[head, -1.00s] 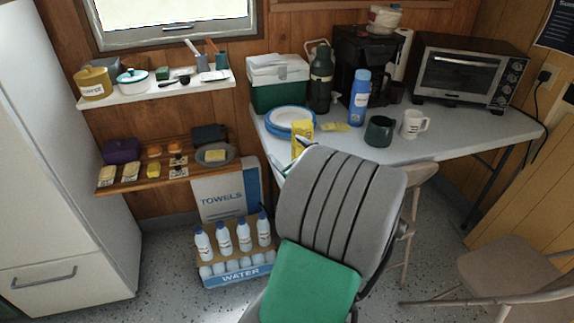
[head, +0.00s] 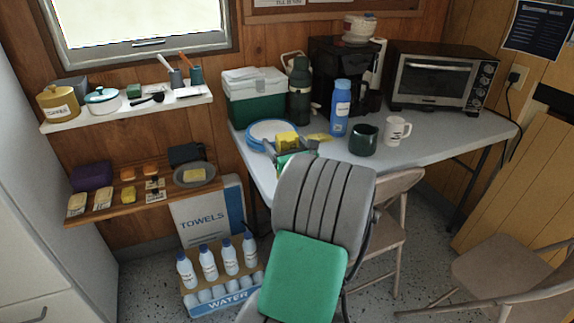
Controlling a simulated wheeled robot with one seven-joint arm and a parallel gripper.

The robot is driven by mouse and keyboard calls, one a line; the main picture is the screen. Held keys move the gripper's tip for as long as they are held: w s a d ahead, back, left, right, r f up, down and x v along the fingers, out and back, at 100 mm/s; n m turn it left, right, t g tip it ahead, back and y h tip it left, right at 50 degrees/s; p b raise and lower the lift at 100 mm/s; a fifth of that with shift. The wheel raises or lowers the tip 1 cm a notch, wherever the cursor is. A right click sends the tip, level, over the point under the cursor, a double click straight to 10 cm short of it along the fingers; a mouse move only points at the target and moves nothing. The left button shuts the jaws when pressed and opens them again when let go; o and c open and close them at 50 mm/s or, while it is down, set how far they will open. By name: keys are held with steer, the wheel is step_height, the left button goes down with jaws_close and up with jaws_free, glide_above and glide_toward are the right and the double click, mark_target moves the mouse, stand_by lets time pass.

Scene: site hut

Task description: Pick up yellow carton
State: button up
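The yellow carton (head: 287,140) is on the near left part of the table (head: 436,136), just in front of the plates. Its upper part shows; its lower part is hidden by my gripper (head: 290,147). My gripper is at the carton, with a grey finger on its left and another on its right. Whether the fingers touch the carton or stand apart from it is too small to tell. My grey and green arm covers the view below.
Blue-rimmed plates (head: 268,130) lie just behind the carton. A yellow flat item (head: 319,137) lies to its right, then a blue bottle (head: 340,108), a dark green mug (head: 363,140) and a white mug (head: 397,130). A green-and-white cooler (head: 255,97) stands behind.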

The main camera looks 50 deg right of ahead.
steer(key=shift+c, duration=0.4)
jaws_close()
stand_by(0.4)
